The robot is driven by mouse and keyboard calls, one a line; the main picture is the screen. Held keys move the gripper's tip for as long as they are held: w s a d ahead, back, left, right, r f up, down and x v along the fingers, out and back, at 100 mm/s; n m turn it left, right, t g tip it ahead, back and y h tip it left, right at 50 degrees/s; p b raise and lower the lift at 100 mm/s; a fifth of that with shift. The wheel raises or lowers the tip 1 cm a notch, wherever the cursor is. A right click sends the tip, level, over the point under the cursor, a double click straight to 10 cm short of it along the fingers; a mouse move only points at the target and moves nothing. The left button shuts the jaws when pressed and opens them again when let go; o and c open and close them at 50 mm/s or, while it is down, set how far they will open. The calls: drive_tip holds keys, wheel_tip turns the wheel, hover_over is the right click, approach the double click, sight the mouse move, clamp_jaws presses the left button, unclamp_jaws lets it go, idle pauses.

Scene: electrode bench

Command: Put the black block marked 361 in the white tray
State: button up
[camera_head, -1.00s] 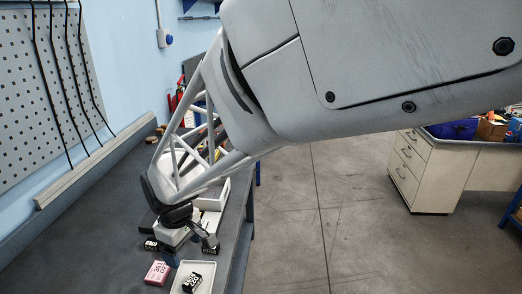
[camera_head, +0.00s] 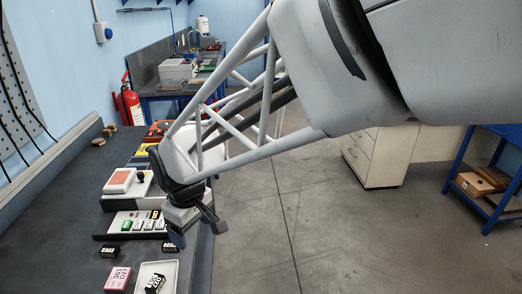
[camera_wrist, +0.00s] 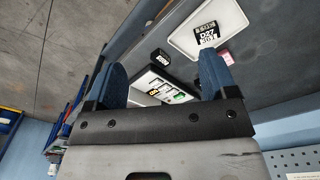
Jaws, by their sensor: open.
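The white tray (camera_head: 172,270) lies flat at the front of the bench and holds a black block (camera_head: 154,285) with a white label. A second black block (camera_head: 170,246) lies behind the tray, close to my gripper in the picture. A third black block (camera_head: 110,251) lies to the left. My gripper (camera_head: 198,232) is open and empty, above the bench's right edge. In the wrist view, the tray (camera_wrist: 185,40) is beyond the fingers, and a black block (camera_wrist: 160,55) shows between the fingers (camera_wrist: 163,62).
A pink block (camera_head: 118,279) lies left of the tray. Behind the blocks stand a panel with white and green keys (camera_head: 127,226) and a white box with an orange top (camera_head: 121,180). Open floor (camera_head: 260,240) lies to the right.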

drive_tip(key=s+d+r+m, duration=0.2)
drive_tip(key=s+d+m, duration=0.1)
drive_tip(key=d, duration=0.6)
drive_tip(key=s+d+r+m+t, duration=0.1)
drive_tip(key=s+d+m, duration=0.3)
drive_tip(key=d, duration=0.6)
drive_tip(key=s+d+r+m+t, duration=0.1)
drive_tip(key=s+d+m, duration=0.3)
drive_tip(key=d, duration=0.6)
drive_tip(key=shift+s+d+r+h, duration=0.2)
drive_tip(key=shift+s+r+h, duration=0.1)
drive_tip(key=shift+s+r, duration=0.6)
drive_tip(key=shift+f, duration=0.1)
